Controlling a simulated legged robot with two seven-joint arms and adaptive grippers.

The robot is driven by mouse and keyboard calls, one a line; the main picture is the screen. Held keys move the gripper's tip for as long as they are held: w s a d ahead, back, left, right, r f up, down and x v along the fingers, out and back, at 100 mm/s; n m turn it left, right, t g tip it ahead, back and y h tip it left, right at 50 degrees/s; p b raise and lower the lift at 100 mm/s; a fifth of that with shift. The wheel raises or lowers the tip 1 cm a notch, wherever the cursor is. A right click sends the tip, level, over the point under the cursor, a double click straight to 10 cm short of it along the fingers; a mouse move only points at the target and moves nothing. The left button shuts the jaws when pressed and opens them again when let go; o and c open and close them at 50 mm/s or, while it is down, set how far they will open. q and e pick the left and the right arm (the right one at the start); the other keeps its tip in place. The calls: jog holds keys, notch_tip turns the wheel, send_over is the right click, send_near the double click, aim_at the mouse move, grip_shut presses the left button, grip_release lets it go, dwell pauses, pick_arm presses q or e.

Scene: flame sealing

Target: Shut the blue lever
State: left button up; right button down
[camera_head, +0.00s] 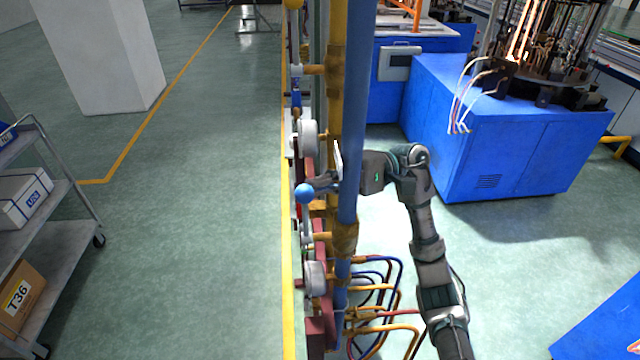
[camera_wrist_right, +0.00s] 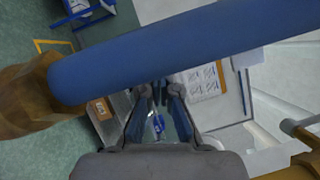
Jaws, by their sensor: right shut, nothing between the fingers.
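A blue ball knob (camera_head: 305,194), seemingly the end of the blue lever, shows on the left side of the pipe stand in the head view. My right gripper (camera_head: 318,184) reaches in from the right behind the vertical blue pipe (camera_head: 351,120), its tips close beside the knob. I cannot tell whether they touch it. The right gripper is shut with nothing held. In the right wrist view its fingers (camera_wrist_right: 163,92) point away under the blue pipe (camera_wrist_right: 190,52), which crosses the picture; I cannot make out the knob there. My left gripper is not in view.
A yellow pipe (camera_head: 337,70) and round white gauges (camera_head: 308,138) crowd the stand. Coloured hoses (camera_head: 385,290) loop at its foot. A blue machine (camera_head: 500,130) stands at the right, a shelf cart (camera_head: 45,240) at the left. The floor left of the stand is clear.

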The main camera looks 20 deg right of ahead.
pick_arm(q)
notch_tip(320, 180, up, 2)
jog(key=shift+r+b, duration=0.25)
jog(key=shift+b, duration=0.05)
pick_arm(e)
jog(key=shift+s+a+n, duration=0.1)
jog(key=shift+s+n, duration=0.2)
jog(key=shift+n, duration=0.1)
jog(key=w+d+f, duration=0.1)
jog(key=w+d, duration=0.1)
jog(key=d, duration=1)
